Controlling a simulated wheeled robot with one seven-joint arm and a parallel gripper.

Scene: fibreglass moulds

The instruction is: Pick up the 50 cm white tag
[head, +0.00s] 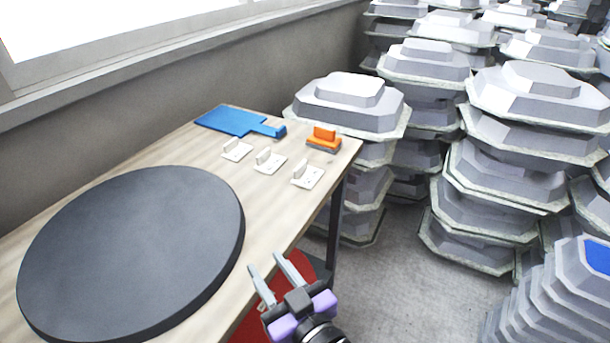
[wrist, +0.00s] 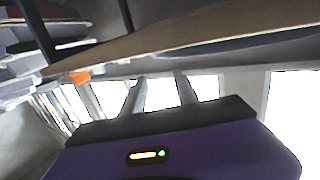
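Three small white tags with upright grips lie on the wooden table: one on the left (head: 237,150), one in the middle (head: 270,161) and one on the right (head: 308,175), nearest the table's right edge. Their markings are too small to read, so I cannot tell which is the 50 cm one. My gripper (head: 266,261) is in front of the table's near edge, apart from all the tags. Its two fingers are spread with nothing between them. The wrist view also shows the open fingers (wrist: 160,78); no tag can be made out there.
The table (head: 200,165) carries a large dark round disc (head: 135,245), a blue flat tool (head: 235,121) and an orange-handled block (head: 324,139). A red object (head: 262,312) is below the near edge. Stacked grey moulds (head: 350,105) stand close right; grey floor (head: 385,270) lies open between.

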